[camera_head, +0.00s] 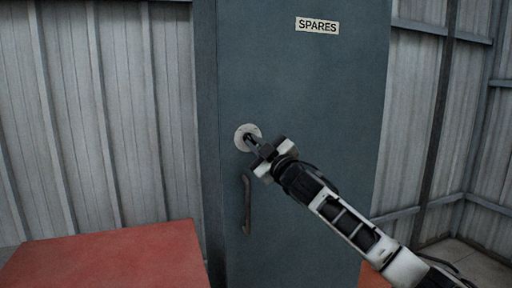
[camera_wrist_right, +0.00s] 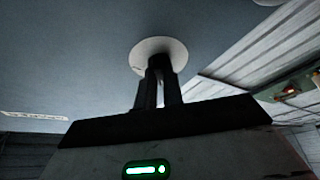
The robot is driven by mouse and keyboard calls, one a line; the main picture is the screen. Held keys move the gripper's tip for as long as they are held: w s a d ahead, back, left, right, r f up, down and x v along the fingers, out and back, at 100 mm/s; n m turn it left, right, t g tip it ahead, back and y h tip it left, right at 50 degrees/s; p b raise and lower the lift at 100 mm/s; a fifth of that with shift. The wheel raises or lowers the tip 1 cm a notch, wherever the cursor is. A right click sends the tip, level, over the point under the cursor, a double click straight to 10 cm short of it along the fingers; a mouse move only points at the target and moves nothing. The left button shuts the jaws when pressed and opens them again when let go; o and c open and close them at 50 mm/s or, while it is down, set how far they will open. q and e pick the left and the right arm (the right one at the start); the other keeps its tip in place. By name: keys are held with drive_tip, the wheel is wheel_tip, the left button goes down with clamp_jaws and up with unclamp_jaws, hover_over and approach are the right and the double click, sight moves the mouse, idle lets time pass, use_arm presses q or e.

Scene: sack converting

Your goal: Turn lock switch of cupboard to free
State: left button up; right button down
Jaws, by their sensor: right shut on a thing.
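The cupboard (camera_head: 300,90) is a tall blue-grey cabinet with a "SPARES" label (camera_head: 317,25). Its lock switch shows as a round pale plate (camera_head: 243,136) on the door, above a dark vertical handle (camera_head: 246,204). The plate also shows in the right wrist view (camera_wrist_right: 158,52). My right gripper (camera_head: 252,141) reaches in from the lower right with its fingertips at the middle of the plate. In the right wrist view its two dark fingers (camera_wrist_right: 160,84) are close together on the switch knob, which they mostly hide. The knob's angle cannot be made out. My left gripper is not in view.
A red flat-topped surface (camera_head: 110,260) stands at the lower left, in front of the corrugated metal wall (camera_head: 100,110). A small red piece (camera_head: 371,276) shows at the lower right behind my arm. Bare floor (camera_head: 470,262) shows at the far right.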

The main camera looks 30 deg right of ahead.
drive_tip(key=m+g+h, duration=0.1)
drive_tip(key=m+h, duration=0.2)
drive_tip(key=m, duration=0.4)
drive_tip(key=a+m+h, duration=0.1)
drive_tip(key=m+h, duration=0.3)
drive_tip(key=m, duration=0.4)
drive_tip(key=m+g+h, duration=0.1)
drive_tip(key=m+h, duration=0.3)
drive_tip(key=m, duration=0.4)
drive_tip(key=shift+w+a+r+g, duration=0.1)
drive_tip(key=shift+w+a+g, duration=0.05)
drive_tip(key=shift+a+g, duration=0.15)
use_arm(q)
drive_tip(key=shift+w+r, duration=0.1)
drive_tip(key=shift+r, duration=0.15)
use_arm(e)
drive_tip(key=shift+m, duration=0.5)
use_arm(q)
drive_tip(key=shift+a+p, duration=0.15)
drive_tip(key=shift+p, duration=0.15)
use_arm(e)
drive_tip(key=shift+d+g, duration=0.1)
drive_tip(key=shift+g, duration=0.2)
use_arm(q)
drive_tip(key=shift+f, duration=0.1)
use_arm(e)
drive_tip(key=shift+m, duration=0.3)
drive_tip(key=c, duration=1.5)
unclamp_jaws()
